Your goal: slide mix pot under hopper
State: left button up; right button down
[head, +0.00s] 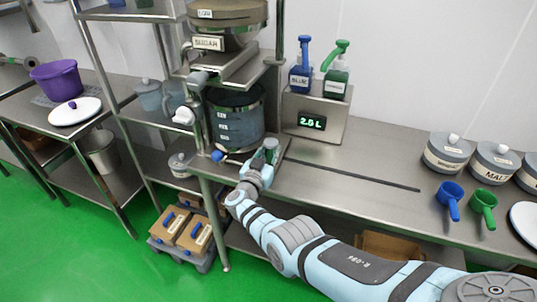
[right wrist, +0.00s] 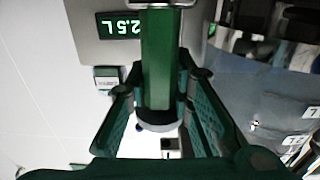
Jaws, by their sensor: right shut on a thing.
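The mix pot (head: 235,122) is a dark see-through vessel with white level labels. It stands upright at the left end of the steel counter, below the hopper (head: 228,35) labelled SUGAR in the head view. My right gripper (head: 268,153) is at the pot's front right side. In the right wrist view the fingers (right wrist: 160,105) are shut on an upright green bar (right wrist: 158,65), apparently the pot's handle; where it joins the pot is unclear. The pot's wall (right wrist: 265,110) shows at the right there. My left gripper is not in view.
A metal stand (head: 310,117) reading 2.5 L bears a blue and a green pump bottle (head: 336,75) right of the pot. A dark slot (head: 350,175) runs along the counter. Lidded canisters (head: 447,152) and blue and green scoops (head: 483,200) stand right. The middle counter is clear.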

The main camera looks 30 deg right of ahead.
jog(key=shift+a, duration=0.1)
jog(key=c, duration=1.8)
grip_release()
jog(key=shift+w, duration=0.1)
jog(key=o, duration=0.4)
jog(key=shift+w+a, duration=0.1)
jog(key=shift+w, duration=0.05)
jog(key=v, duration=0.7)
jog(key=shift+s+a, duration=0.2)
jog(key=shift+s, duration=0.05)
jog(key=shift+d, duration=0.1)
jog(key=shift+w, duration=0.1)
